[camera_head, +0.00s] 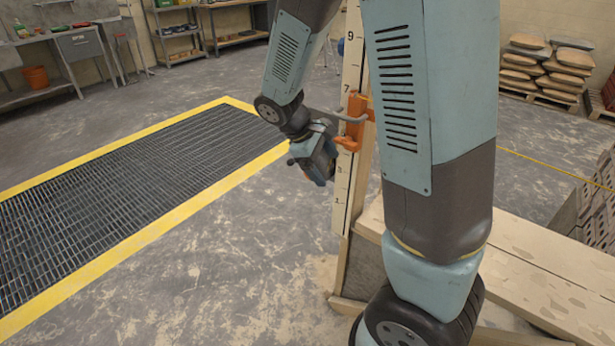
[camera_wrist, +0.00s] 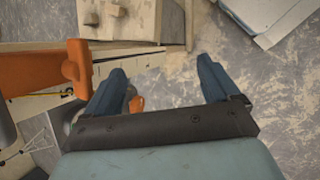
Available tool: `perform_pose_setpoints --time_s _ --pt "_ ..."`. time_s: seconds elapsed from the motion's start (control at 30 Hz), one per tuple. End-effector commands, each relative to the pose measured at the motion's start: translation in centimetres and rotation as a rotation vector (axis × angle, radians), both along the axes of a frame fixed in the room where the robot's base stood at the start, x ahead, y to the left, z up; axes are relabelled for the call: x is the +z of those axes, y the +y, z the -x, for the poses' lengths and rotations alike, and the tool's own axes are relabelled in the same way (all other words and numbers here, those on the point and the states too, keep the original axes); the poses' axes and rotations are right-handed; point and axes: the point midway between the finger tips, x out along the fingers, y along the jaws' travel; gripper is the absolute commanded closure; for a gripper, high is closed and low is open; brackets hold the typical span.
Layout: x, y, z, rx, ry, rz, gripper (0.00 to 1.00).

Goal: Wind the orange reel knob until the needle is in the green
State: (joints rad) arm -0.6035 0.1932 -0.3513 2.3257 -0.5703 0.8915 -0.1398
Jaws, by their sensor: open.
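My gripper (camera_head: 318,165) hangs beside a tall numbered board, left of its lower half in the head view. In the wrist view its two blue fingers (camera_wrist: 163,80) are apart, with bare floor showing between them. An orange bracket (camera_head: 355,122) is fixed on the board just right of and above my gripper. In the wrist view orange parts (camera_wrist: 35,62) lie left of the left finger, outside the jaws. A small orange-brown piece (camera_wrist: 137,103) shows at the inner side of the left finger; I cannot tell if it is the reel knob. I cannot make out a needle or green zone.
The numbered board (camera_head: 345,190) stands upright at a wooden bench (camera_head: 540,270). A yellow-edged floor grate (camera_head: 130,200) lies to the left. A taut yellow line (camera_head: 545,165) runs off to the right. Stacked sacks (camera_head: 550,70) stand at the back right.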

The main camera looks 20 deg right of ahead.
Motion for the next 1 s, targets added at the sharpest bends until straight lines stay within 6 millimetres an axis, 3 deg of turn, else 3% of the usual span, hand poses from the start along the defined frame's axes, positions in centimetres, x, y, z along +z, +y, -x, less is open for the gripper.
perform_pose_setpoints --time_s 0.5,1.0 --pt "-9.1 2.7 -4.4 0.384 0.225 0.404 0.11" --pt "-15.5 6.2 -8.3 0.774 0.397 0.855 0.11"
